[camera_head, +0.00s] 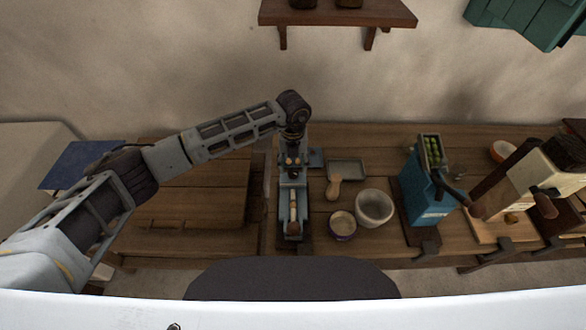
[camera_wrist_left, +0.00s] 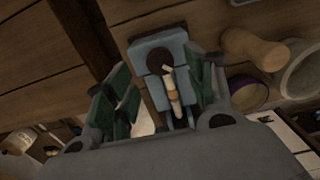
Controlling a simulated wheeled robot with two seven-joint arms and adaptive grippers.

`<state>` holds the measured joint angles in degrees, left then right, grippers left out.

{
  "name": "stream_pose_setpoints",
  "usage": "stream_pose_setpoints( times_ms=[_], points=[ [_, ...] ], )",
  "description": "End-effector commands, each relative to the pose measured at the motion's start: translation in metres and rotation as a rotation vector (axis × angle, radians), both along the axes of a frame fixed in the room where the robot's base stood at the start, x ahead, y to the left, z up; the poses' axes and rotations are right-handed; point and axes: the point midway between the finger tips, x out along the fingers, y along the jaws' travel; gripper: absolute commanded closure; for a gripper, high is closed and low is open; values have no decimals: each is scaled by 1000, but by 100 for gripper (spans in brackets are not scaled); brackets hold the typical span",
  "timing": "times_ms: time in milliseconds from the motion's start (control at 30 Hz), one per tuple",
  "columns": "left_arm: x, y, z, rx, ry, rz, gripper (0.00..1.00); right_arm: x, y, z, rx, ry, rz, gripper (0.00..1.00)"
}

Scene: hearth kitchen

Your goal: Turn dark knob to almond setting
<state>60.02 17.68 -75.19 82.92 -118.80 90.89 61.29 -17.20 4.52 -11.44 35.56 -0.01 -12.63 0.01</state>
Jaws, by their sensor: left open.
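My left gripper (camera_head: 291,172) is over a blue-grey device (camera_head: 291,226) on the counter. In the left wrist view the green-padded fingers of the left gripper (camera_wrist_left: 158,98) are spread apart, with the blue-grey device (camera_wrist_left: 145,43) between and beyond them. A dark round piece (camera_wrist_left: 159,61), possibly the dark knob, sits on the device. A cream rod (camera_wrist_left: 173,97) with a tan band lies along it. No contact between fingers and device is clear. I cannot make out any almond marking. My right gripper is not in view.
Right of the device are a wooden pestle (camera_head: 333,188), a grey tray (camera_head: 347,169), a small dark-rimmed bowl (camera_head: 342,226) and a pale mortar (camera_head: 374,208). A blue cranked box (camera_head: 421,197) stands farther right. Wooden boards (camera_head: 195,195) lie left, with clear surface.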

Motion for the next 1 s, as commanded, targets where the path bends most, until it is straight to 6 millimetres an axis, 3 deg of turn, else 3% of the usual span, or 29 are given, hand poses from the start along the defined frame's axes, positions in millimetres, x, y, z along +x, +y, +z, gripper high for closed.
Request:
stream_pose_setpoints(
  times_ms=[333, 767, 1000],
  points=[
    [-1, 0, -35, 0, 2, 0, 45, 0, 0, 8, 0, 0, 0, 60],
    [0, 0, -41, -1, 0, -1, 45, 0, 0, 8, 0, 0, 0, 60],
    [0, 0, -41, -1, 0, -1, 75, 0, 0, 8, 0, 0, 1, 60]
  ],
)
